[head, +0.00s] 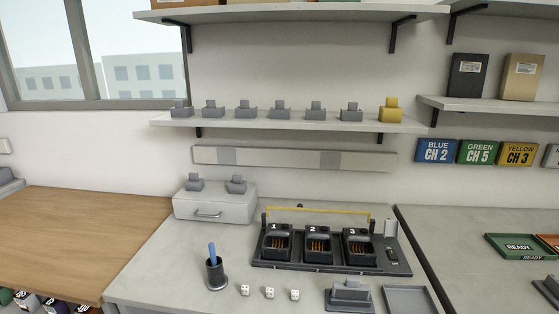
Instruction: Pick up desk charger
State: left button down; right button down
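No gripper shows in the head view. Several small grey stepped blocks that look like desk chargers stand in a row on the middle wall shelf (290,124), with a yellow one (390,110) at its right end. Two similar grey blocks (195,183) stand on a light grey drawer box (214,208). Another grey block (350,292) sits at the front of the grey desk (160,275). A black charging bank (330,266) with three slots numbered 1, 2 and 3 stands on the same desk. I cannot tell which of these the task means.
A dark pen cup (216,276) with a blue item and three white dice-like cubes (269,293) stand on the desk. A grey tray (410,299) lies at front right. A wooden desk (90,225) at left is mostly bare. A green READY tray (520,247) lies far right.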

aim_at(277, 245)
jog(key=k, duration=1.3)
jog(key=z, duration=0.4)
jog(key=i, duration=0.4)
jog(key=z, duration=0.8)
jog(key=i, duration=1.65)
jog(key=u, duration=1.2)
jog(key=i, duration=0.4)
jog(key=u, duration=0.5)
